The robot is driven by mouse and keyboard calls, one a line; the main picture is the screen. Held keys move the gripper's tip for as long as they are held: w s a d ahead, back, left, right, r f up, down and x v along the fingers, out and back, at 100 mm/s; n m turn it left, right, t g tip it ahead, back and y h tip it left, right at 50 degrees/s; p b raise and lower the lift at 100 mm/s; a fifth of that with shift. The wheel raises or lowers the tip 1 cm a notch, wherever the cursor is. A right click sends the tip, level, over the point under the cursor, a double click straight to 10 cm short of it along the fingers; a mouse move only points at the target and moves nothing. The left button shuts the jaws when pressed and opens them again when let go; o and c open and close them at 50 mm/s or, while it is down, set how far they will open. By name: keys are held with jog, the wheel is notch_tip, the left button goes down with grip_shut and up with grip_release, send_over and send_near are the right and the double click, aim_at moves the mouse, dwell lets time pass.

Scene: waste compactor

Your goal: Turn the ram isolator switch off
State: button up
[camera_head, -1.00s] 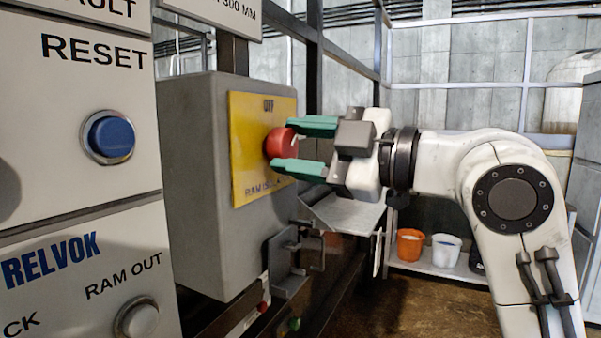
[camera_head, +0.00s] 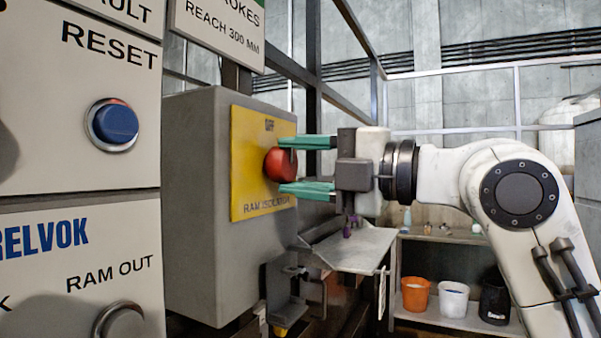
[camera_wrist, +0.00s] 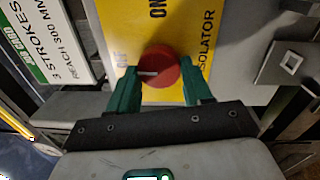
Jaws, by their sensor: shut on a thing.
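The ram isolator switch is a round red knob (camera_head: 280,164) on a yellow plate (camera_head: 250,190), fixed to the side of a grey box (camera_head: 200,220). The plate has OFF at its top and RAM ISOLATOR at its bottom. My gripper (camera_head: 291,165) is shut on the knob, with one green finger above and one below. In the wrist view, the knob (camera_wrist: 158,72) lies between the fingers (camera_wrist: 160,90). A white mark on it points left, toward the OFF lettering; ON shows at the top of that view.
A grey panel (camera_head: 80,165) with a blue RESET button (camera_head: 114,122) stands at the left. A grey metal ledge (camera_head: 350,248) and a bracket (camera_head: 290,300) sit below my gripper. An orange bucket (camera_head: 415,294) and white bucket (camera_head: 453,299) stand on a shelf behind.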

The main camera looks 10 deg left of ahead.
jog(key=shift+f, duration=0.1)
dwell(0.5)
jog(key=o, duration=1)
jog(key=shift+o, duration=0.2)
jog(key=v, duration=1)
jog(key=shift+d, duration=0.4)
jog(key=shift+s, duration=0.15)
